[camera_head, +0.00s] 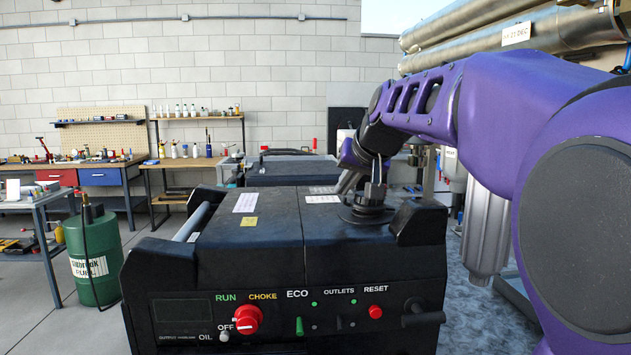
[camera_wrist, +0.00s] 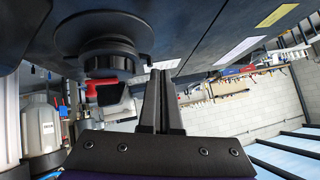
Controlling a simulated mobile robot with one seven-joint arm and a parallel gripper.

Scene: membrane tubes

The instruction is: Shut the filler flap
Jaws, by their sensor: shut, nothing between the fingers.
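A black generator (camera_head: 270,222) stands in front of me, with a dark round filler fitting (camera_head: 366,213) on the right of its top. A dark upright piece (camera_head: 376,176) rises from the fitting; I cannot tell for sure whether it is the raised flap. My gripper (camera_head: 346,184) is tilted down just left of the fitting. In the wrist view the picture is turned over: the generator's top is above, and the stepped round fitting (camera_wrist: 103,40) hangs at upper left. My gripper's fingers (camera_wrist: 162,75) are together and empty, close beside it. Contact is unclear.
The generator's raised corner guards (camera_head: 418,222) stand near the fitting. A second black machine (camera_head: 290,170) is behind. My purple arm hides much of the right side. A green fuel drum (camera_head: 93,255) and workbenches stand at left.

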